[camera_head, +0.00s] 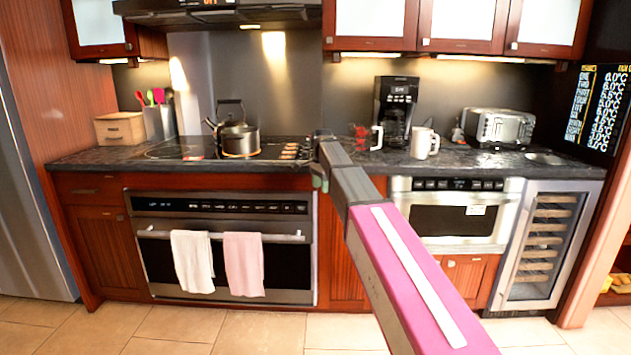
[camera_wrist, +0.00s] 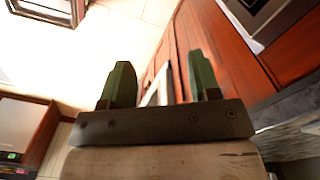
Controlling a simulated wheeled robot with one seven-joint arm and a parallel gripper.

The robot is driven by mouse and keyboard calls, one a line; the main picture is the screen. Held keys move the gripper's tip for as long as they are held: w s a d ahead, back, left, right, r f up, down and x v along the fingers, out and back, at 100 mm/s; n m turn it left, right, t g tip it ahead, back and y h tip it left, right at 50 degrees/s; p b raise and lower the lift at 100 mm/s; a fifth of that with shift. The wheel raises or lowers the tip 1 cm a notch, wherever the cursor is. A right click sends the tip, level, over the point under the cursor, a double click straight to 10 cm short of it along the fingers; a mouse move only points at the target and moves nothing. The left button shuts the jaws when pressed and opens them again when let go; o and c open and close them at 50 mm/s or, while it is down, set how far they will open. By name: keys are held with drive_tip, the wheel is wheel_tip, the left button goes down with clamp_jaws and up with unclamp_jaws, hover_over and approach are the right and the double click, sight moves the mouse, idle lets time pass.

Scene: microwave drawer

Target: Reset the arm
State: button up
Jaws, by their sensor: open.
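My arm, pink with a white stripe, reaches forward from the lower right in the head view. My gripper (camera_head: 319,160) is at its far end, in front of the counter edge between the oven and the microwave drawer. In the wrist view the two green fingers of my gripper (camera_wrist: 164,85) stand wide apart with nothing between them. The microwave drawer (camera_head: 452,243) is under the counter, right of my gripper, and looks shut. Part of its lower area is hidden behind my arm.
A dark counter (camera_head: 560,168) runs along the wall. On it stand a kettle (camera_head: 240,139), a coffee maker (camera_head: 394,110), a white mug (camera_head: 421,143) and a toaster (camera_head: 497,127). The oven (camera_head: 285,270) carries two towels. The tiled floor (camera_head: 245,330) in front is clear.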

drive_tip(key=s+d+f+n, duration=0.4)
drive_tip(key=s+d+f, duration=0.1)
drive_tip(key=s+f, duration=0.5)
drive_tip(key=s+d+f+n, duration=0.4)
drive_tip(key=s+d+f, duration=0.2)
drive_tip(key=s+f, duration=0.3)
drive_tip(key=s+d+f+n, duration=0.3)
drive_tip(key=s+d+f, duration=0.2)
drive_tip(key=s+f, duration=0.5)
wheel_tip(320, 180, down, 3)
drive_tip(key=shift+s+d+f+n, duration=0.15)
drive_tip(key=shift+s+d+n, duration=0.2)
drive_tip(key=shift+n, duration=0.05)
